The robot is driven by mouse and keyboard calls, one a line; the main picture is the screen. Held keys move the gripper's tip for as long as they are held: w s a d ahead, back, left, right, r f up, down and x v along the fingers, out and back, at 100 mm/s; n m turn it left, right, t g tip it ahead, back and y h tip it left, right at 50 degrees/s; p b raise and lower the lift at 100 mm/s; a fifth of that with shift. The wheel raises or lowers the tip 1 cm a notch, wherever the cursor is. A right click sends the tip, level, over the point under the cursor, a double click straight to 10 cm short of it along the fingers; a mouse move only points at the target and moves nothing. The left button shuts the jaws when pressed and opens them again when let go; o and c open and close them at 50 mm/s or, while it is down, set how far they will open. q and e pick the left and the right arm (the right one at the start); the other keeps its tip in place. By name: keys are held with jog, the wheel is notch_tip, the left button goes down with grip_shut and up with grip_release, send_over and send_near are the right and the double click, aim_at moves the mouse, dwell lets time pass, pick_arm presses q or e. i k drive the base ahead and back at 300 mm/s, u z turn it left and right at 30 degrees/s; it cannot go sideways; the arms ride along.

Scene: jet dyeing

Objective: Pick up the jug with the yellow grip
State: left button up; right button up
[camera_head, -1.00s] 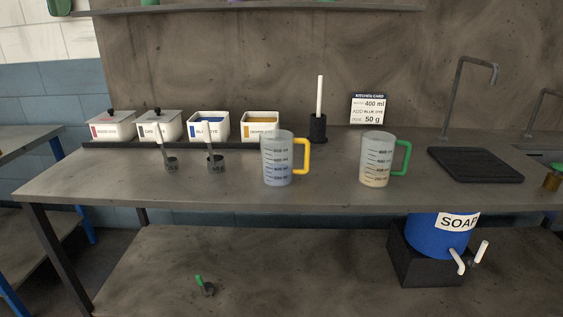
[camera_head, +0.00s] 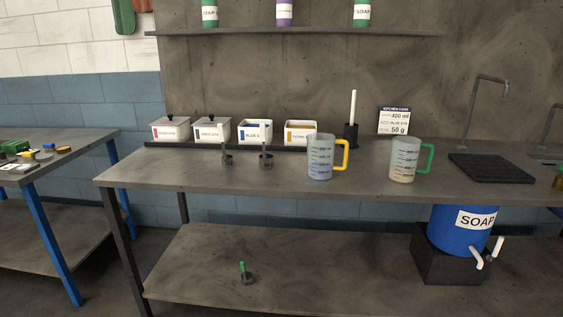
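The jug with the yellow grip (camera_head: 320,158) stands upright on the grey counter (camera_head: 220,177), right of the middle of the head view. It is clear with measuring marks and holds a bluish content low inside. Its yellow grip (camera_head: 342,157) points right. A similar jug with a green grip (camera_head: 404,161) stands to its right, with a pale yellowish content at the bottom. Neither of my grippers shows in the view.
Dye boxes (camera_head: 255,132) line the back, with two small dark scoops (camera_head: 266,155) before them. A dark holder (camera_head: 351,135) with a white stick, a card (camera_head: 393,121) and a black mat (camera_head: 491,168) are nearby. A blue soap barrel (camera_head: 460,232) sits below. Counter left of the scoops is clear.

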aim_at(320, 145)
jog(key=u, duration=0.5)
jog(key=i, duration=0.7)
jog(key=u, duration=0.3)
